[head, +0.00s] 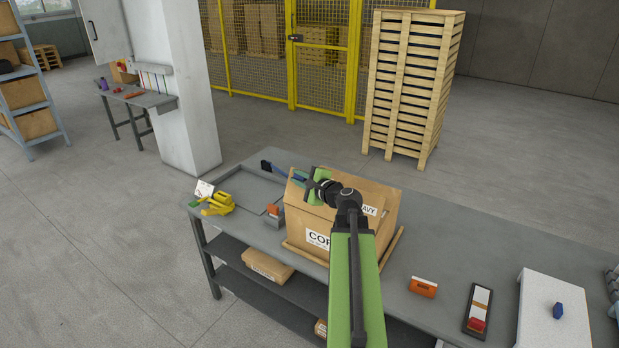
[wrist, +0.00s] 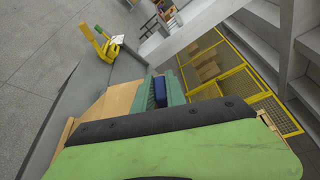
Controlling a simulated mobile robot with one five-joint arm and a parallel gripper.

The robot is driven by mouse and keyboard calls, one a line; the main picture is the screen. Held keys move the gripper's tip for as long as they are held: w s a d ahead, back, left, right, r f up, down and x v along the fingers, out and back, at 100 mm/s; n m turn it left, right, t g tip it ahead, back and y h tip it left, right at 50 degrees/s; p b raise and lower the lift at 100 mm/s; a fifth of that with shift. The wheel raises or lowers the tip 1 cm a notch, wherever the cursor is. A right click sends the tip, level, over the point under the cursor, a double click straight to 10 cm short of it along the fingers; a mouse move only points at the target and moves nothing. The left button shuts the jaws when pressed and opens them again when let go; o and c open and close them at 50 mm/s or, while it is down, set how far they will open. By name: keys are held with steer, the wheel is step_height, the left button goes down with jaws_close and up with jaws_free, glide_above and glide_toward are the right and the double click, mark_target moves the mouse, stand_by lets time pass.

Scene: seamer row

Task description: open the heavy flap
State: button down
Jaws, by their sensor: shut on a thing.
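A brown cardboard box (head: 300,222) stands on the grey bench in the head view. A white label with "COR" shows on its front, partly covered by my arm. The heavy flap (head: 384,206) is on its top, with a label reading "AVY" partly behind my arm.
The grey bench (head: 430,240) holds a yellow tape dispenser (head: 217,204) at left, an orange block (head: 423,287) and a white board (head: 540,315) at right. A blue-handled brush (head: 283,171) lies behind the box. A pallet stack (head: 412,85) stands beyond.

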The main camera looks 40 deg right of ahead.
steer(key=shift+w+a, duration=0.25)
steer(key=shift+s+d, duration=0.25)
steer(key=shift+d, duration=0.05)
steer(key=shift+d, duration=0.1)
stand_by(0.5)
steer(key=c, duration=1.4)
jaws_free()
steer(key=shift+o, duration=0.2)
